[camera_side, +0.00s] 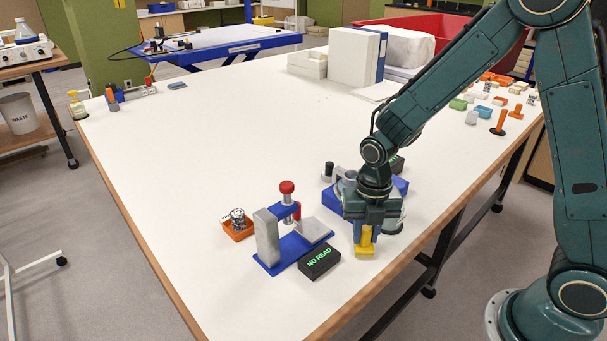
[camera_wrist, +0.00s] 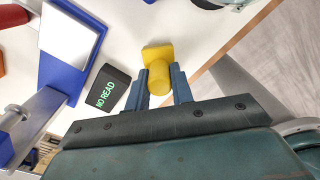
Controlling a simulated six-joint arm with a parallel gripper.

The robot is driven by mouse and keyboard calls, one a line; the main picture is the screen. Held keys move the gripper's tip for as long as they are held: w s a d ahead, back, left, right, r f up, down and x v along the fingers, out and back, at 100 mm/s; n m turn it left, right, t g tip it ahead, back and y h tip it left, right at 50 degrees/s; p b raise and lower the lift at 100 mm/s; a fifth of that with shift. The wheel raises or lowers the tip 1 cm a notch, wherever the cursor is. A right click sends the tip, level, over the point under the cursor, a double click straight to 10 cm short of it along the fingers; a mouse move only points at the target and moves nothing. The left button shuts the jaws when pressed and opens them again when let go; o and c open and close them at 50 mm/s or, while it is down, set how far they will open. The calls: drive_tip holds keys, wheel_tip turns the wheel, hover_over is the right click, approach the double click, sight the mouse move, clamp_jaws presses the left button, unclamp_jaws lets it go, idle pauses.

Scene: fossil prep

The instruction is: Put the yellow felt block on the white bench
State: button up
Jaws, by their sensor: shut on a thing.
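The yellow felt block (camera_side: 365,247) is at the front right part of the white bench (camera_side: 190,150). It has an upright handle on a flat base. My gripper (camera_side: 364,232) points down over it and is shut on its handle. In the wrist view my gripper's fingers (camera_wrist: 161,90) lie on either side of the round handle of the yellow felt block (camera_wrist: 158,62). The base looks at or very near the bench top; I cannot tell whether it touches.
A black "NO READ" display (camera_side: 320,262) and a blue stand with a red knob (camera_side: 292,240) are left of the block. A blue fixture (camera_side: 333,197) is close behind my gripper. The bench's front edge (camera_side: 345,307) is near. The bench's middle is clear.

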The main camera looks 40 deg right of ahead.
sight(367, 229)
drive_tip(key=shift+f, duration=0.35)
drive_tip(key=o, duration=1)
drive_tip(key=shift+c, duration=0.2)
drive_tip(key=shift+r, duration=0.25)
wheel_tip(367, 229, up, 12)
idle(0.5)
